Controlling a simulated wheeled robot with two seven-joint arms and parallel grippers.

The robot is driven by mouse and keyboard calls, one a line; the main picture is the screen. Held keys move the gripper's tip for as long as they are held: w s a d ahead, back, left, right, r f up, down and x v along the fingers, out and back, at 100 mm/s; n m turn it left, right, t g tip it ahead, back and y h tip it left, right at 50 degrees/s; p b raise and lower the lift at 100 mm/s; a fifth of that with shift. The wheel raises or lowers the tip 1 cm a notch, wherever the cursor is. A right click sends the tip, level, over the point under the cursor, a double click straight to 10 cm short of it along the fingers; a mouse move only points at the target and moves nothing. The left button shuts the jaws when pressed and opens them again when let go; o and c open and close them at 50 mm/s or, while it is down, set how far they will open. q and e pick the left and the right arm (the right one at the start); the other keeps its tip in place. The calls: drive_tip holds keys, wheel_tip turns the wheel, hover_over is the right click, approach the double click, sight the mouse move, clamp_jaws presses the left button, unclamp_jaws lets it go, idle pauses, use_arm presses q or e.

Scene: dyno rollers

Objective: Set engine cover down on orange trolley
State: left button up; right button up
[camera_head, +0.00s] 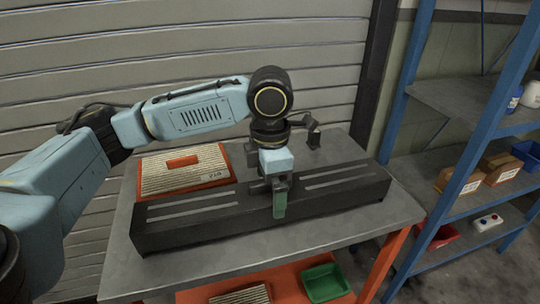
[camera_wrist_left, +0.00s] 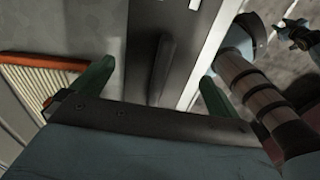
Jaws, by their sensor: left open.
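The engine cover (camera_head: 168,232) is a long dark grey box with pale slots along its top. It lies flat on the grey top of the orange trolley (camera_head: 300,242), near the front edge. My left gripper (camera_head: 279,203) points down at the middle of the cover. In the left wrist view, its green fingers (camera_wrist_left: 155,90) are open, spread either side of a dark raised bar on the cover (camera_wrist_left: 143,20). I cannot tell whether the fingers touch the cover. The gripper hides the cover's middle in the head view.
An orange-framed pleated filter (camera_head: 165,182) lies behind the cover at the left. A green bin (camera_head: 325,283) and another pleated filter (camera_head: 240,296) are on the trolley's lower shelf. A blue-framed shelf rack (camera_head: 412,70) with boxes stands at the right. A ribbed shutter (camera_head: 130,45) is behind.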

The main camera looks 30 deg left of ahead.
use_arm(q)
wheel_tip(320, 180, up, 8)
drive_tip(key=shift+d+f+p, duration=0.1)
drive_tip(key=shift+f+p, duration=0.05)
drive_tip(key=shift+p, duration=0.95)
drive_tip(key=shift+r+p, duration=0.65)
drive_tip(key=shift+r, duration=1.85)
use_arm(e)
drive_tip(key=s, duration=0.7)
drive_tip(key=shift+r+g, duration=0.15)
drive_tip(key=shift+g, duration=0.15)
drive_tip(key=shift+a, duration=0.1)
